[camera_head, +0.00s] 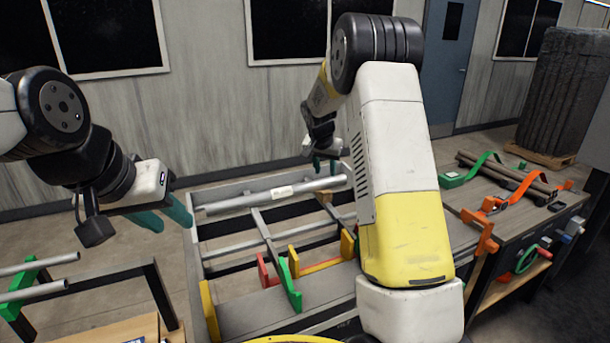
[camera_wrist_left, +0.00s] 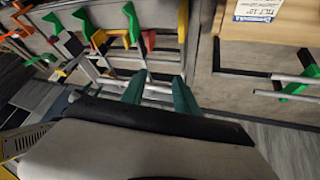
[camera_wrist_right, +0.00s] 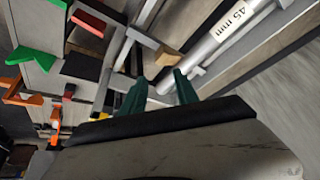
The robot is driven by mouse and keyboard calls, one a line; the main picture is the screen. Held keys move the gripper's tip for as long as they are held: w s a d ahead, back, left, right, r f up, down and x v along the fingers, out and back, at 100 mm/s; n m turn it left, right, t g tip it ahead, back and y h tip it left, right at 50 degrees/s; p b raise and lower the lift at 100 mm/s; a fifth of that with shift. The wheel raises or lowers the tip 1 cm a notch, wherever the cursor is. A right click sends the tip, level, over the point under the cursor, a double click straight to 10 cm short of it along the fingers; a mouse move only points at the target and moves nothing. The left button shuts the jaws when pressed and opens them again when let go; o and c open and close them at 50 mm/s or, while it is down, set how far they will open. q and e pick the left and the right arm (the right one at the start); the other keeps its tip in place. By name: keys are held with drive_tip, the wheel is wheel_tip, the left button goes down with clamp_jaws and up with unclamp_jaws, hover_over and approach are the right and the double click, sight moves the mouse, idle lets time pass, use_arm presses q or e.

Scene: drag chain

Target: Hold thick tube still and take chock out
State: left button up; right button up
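The thick tube (camera_head: 265,200) is a grey pipe with a white label, lying along the far side of the frame on the floor. In the right wrist view the thick tube (camera_wrist_right: 222,38) reads "45 mm". A small tan wooden chock (camera_wrist_right: 168,55) sits beside the tube; a tan piece also shows in the head view (camera_head: 325,197). My right gripper (camera_head: 325,165) is open and empty above the tube's right end, with its fingers (camera_wrist_right: 160,80) near the chock. My left gripper (camera_head: 163,215) is open and empty, left of the tube's left end.
Green (camera_head: 289,285), red and yellow chocks stand on the frame's nearer rails. A workbench (camera_head: 510,220) with orange and green clamps stands at right. Thin tubes (camera_head: 35,290) lie on a stand at left. My right arm hides part of the frame.

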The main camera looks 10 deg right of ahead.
use_arm(q)
drive_tip(key=o, duration=0.4)
drive_tip(key=shift+s, duration=0.1)
drive_tip(key=shift+o, duration=1.3)
drive_tip(key=shift+w+r+n, duration=0.2)
drive_tip(key=shift+w+n, duration=0.1)
drive_tip(key=w+r+n+g, duration=0.1)
drive_tip(key=w+r+n, duration=0.15)
drive_tip(key=w, duration=0.35)
drive_tip(key=w+r+n, duration=0.1)
drive_tip(key=w+n, duration=0.2)
drive_tip(key=w, duration=0.3)
drive_tip(key=n+g+h, duration=0.2)
drive_tip(key=n+g, duration=0.2)
drive_tip(key=n, duration=1.1)
hover_over(227, 202)
drive_tip(key=a, duration=0.3)
wheel_tip(227, 202, down, 23)
drive_tip(key=shift+s+f, duration=0.1)
drive_tip(key=shift+d+f+n, duration=0.15)
drive_tip(key=shift+f+n, duration=0.1)
drive_tip(key=shift+f, duration=0.4)
drive_tip(key=shift+x, duration=3.55)
use_arm(e)
drive_tip(key=w+f, duration=0.4)
drive_tip(key=shift+a+f+h, duration=0.3)
drive_tip(key=shift+a+f, duration=0.05)
